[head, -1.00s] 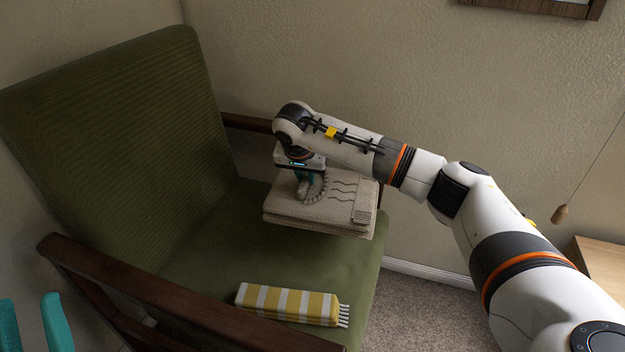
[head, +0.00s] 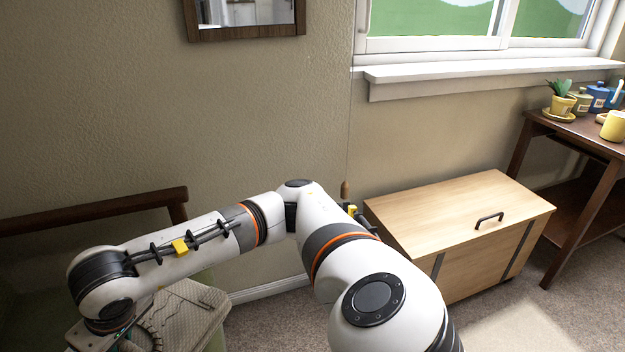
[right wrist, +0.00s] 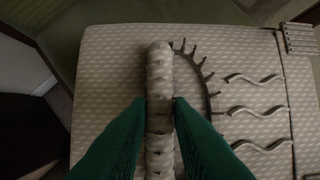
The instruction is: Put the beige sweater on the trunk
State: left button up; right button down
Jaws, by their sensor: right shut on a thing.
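The beige sweater (head: 188,308) is a folded, flat, textured bundle at the lower left of the head view, partly hidden by my right arm. In the right wrist view the sweater (right wrist: 110,100) fills most of the picture, with wavy lines and a toothed arc on top. My right gripper (right wrist: 160,112) is shut on a raised ridge in the middle of the sweater. The trunk (head: 460,225) is a light wooden box with a dark handle, standing against the wall at the right of the head view. Its lid is closed and its top is bare. My left gripper is out of view.
The green armchair's dark wooden armrest (head: 95,211) is at the left. A dark side table (head: 585,130) with a plant and jars stands right of the trunk. Carpet lies in front.

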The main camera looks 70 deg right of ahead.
aim_at(490, 190)
jog(key=k+l+z, duration=0.15)
jog(key=k+l, duration=0.15)
jog(key=k+l+z, duration=0.1)
jog(key=k+l, duration=0.15)
jog(key=l, duration=0.15)
jog(key=k+l+z, duration=0.3)
jog(key=k+l, duration=0.15)
jog(key=l, duration=0.35)
jog(key=l+z, duration=0.15)
jog(key=l, duration=0.35)
jog(key=i+l+z, duration=0.15)
jog(key=l, duration=0.35)
jog(key=l+z, duration=0.15)
jog(key=l, duration=0.35)
jog(key=i+l+z, duration=0.15)
jog(key=l, duration=0.3)
